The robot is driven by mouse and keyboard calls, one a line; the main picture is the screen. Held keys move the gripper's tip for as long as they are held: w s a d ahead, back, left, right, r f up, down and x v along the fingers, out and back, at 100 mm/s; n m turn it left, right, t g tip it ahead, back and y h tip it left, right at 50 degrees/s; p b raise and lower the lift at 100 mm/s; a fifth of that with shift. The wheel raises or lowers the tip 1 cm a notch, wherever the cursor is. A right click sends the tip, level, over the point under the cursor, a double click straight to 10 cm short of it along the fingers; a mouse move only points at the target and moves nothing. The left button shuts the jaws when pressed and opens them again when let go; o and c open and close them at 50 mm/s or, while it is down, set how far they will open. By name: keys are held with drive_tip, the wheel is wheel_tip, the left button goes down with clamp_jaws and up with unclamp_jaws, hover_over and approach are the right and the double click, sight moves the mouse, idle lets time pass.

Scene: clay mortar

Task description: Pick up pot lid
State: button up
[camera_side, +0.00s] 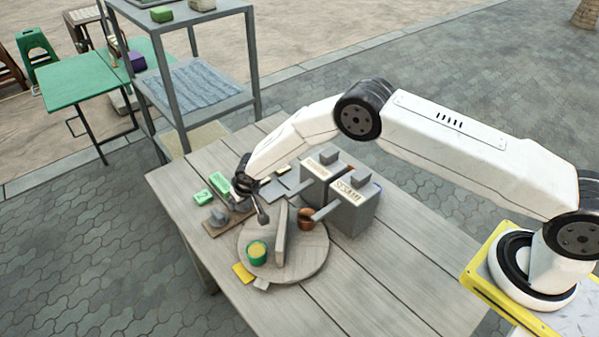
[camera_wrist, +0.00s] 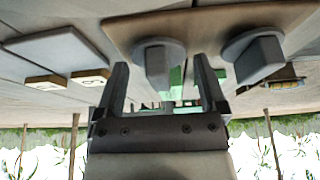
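My gripper (camera_wrist: 162,78) is open, with its two dark fingers apart and nothing visibly held between them. It also shows in the side view (camera_side: 261,212), above the table near the round board. In the wrist view, two grey round pieces with blocky knobs, which look like lids, sit on a brown board: one (camera_wrist: 158,62) appears beyond and between the fingertips, the other (camera_wrist: 258,55) to the right of the right finger. In the side view, one grey knobbed piece (camera_side: 218,214) shows on the brown board (camera_side: 212,231); the arm partly hides the area beside it. I cannot tell whether the fingers touch a lid.
A round board (camera_side: 306,262) holds a green cup (camera_side: 257,252), an upright slab (camera_side: 281,232) and a copper-coloured pot (camera_side: 306,218). Grey boxes, one marked SESAME (camera_side: 352,210), stand to the right. Green blocks (camera_side: 204,196) lie behind the brown board. The table's near right is clear.

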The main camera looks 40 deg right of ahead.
drive_tip(key=c, duration=0.9)
drive_tip(key=shift+r, duration=0.15)
drive_tip(key=shift+r, duration=1.3)
drive_tip(key=shift+s+r, duration=0.15)
drive_tip(key=shift+r, duration=0.2)
drive_tip(key=shift+s+d+r, duration=0.5)
drive_tip(key=shift+s+r, duration=1.05)
drive_tip(key=shift+s, duration=0.7)
drive_tip(key=shift+s+d+r, duration=0.55)
drive_tip(key=shift+s+r, duration=1.05)
drive_tip(key=shift+s, duration=0.6)
drive_tip(key=shift+s+d+r, duration=0.5)
drive_tip(key=shift+s+r, duration=1.05)
drive_tip(key=shift+s, duration=0.7)
